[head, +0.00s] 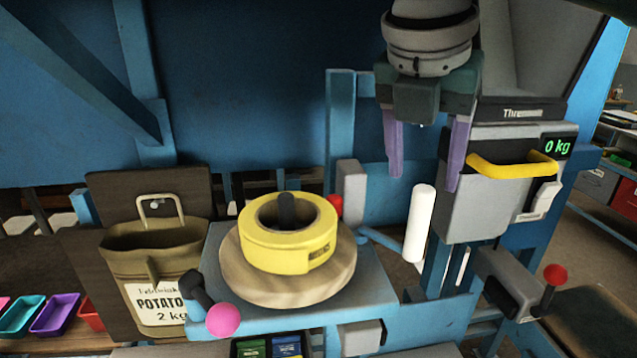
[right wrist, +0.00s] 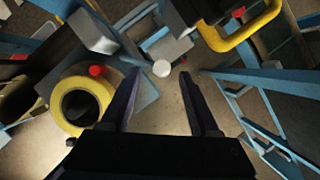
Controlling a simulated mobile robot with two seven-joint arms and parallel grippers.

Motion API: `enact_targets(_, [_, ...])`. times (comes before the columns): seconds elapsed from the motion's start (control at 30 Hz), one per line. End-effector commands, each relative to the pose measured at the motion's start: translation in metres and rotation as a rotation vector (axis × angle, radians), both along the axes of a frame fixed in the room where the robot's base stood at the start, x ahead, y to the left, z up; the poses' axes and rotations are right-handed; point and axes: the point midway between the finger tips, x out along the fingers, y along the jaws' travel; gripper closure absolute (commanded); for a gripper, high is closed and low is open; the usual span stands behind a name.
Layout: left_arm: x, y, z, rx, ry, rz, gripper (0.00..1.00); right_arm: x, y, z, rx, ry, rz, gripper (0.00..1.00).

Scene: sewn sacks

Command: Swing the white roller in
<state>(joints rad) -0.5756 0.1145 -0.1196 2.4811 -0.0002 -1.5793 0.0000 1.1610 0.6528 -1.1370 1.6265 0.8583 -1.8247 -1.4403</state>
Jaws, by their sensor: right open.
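The white roller (head: 420,222) is a short upright cylinder in the head view, on the blue frame right of the yellow reel. In the right wrist view the white roller (right wrist: 161,68) shows end-on as a small pale disc between and beyond the fingers. My right gripper (head: 424,165) points down with its two purple fingers apart and empty, above the roller and not touching it. In the right wrist view the gripper (right wrist: 165,75) is open too. My left gripper is not in view.
A yellow reel (head: 275,252) sits on a round wooden disc (head: 235,262). A potato sack (head: 150,265) hangs at left. A grey hopper with a yellow handle (head: 510,170) and a 0 kg display stands close right of the gripper. A red-knobbed lever (head: 555,274) is at lower right.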

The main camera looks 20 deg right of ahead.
Motion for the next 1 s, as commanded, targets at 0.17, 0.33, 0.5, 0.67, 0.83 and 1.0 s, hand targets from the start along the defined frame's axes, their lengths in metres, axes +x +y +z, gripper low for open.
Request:
enact_targets(0.17, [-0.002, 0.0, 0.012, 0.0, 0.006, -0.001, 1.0, 0.006, -0.011, -0.03, -0.003, 0.005, -0.004, 0.38])
enact_targets(0.33, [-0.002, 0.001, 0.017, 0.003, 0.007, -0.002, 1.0, 0.013, -0.02, -0.059, -0.002, 0.003, -0.001, 0.38])
enact_targets(0.5, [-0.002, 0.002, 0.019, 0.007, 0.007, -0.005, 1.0, 0.018, -0.025, -0.075, -0.001, 0.0, 0.001, 0.38])
enact_targets(0.67, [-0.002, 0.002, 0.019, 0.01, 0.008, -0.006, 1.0, 0.02, -0.026, -0.079, -0.001, -0.002, 0.001, 0.38])
enact_targets(0.83, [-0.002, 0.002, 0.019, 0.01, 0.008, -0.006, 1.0, 0.02, -0.026, -0.079, -0.001, -0.002, 0.001, 0.38])
enact_targets(1.0, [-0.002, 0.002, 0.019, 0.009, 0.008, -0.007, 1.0, 0.02, -0.026, -0.079, -0.001, -0.002, 0.0, 0.57])
